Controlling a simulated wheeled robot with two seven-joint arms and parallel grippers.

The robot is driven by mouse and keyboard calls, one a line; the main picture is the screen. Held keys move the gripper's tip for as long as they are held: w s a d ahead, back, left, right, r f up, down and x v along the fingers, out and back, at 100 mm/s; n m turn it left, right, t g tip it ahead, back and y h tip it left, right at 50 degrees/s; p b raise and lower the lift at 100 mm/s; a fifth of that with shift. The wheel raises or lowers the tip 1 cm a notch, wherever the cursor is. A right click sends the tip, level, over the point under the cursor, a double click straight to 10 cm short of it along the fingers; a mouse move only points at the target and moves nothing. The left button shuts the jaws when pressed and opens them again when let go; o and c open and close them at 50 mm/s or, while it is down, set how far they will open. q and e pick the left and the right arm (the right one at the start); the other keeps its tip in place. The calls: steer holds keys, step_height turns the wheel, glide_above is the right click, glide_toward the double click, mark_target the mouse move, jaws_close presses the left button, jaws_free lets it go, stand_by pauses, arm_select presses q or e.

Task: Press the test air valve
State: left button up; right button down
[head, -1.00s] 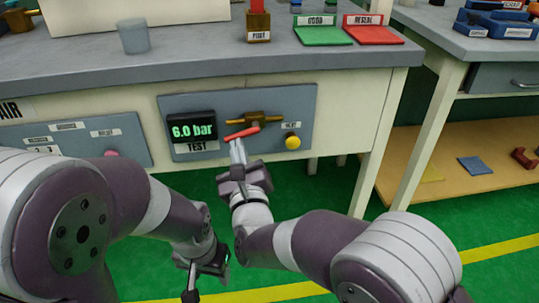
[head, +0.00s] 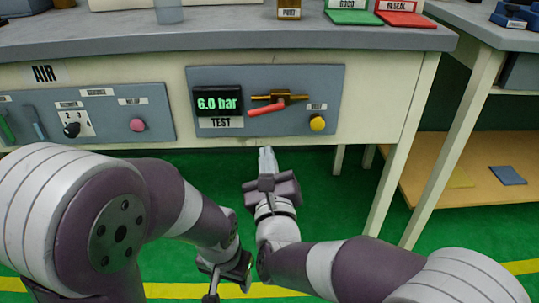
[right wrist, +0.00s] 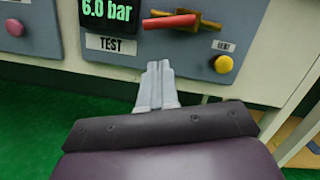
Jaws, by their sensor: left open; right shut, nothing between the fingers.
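The test panel (head: 335,85) is a grey plate on the bench front, with a lit display (head: 218,102) reading 6.0 bar above a TEST label. It carries a brass valve (head: 290,97) with a red lever (head: 266,109), nearly level and sloping slightly down to the left. In the right wrist view the lever (right wrist: 170,21) is above my fingertips. A yellow knob (head: 317,124) is at the panel's lower right. My right gripper (head: 267,152) is shut and empty, below the panel and apart from the lever. My left gripper (head: 212,288) is open, low in the head view and partly cut off.
A second grey panel (head: 100,112) with a pink knob (head: 137,125) and a black dial (head: 72,130) is to the left. The bench leg (head: 405,150) is to the right. Green (head: 348,17) and red (head: 405,18) trays sit on the benchtop.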

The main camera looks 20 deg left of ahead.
steer(key=b+v, duration=0.1)
steer(key=v, duration=0.5)
steer(key=shift+b, duration=0.3)
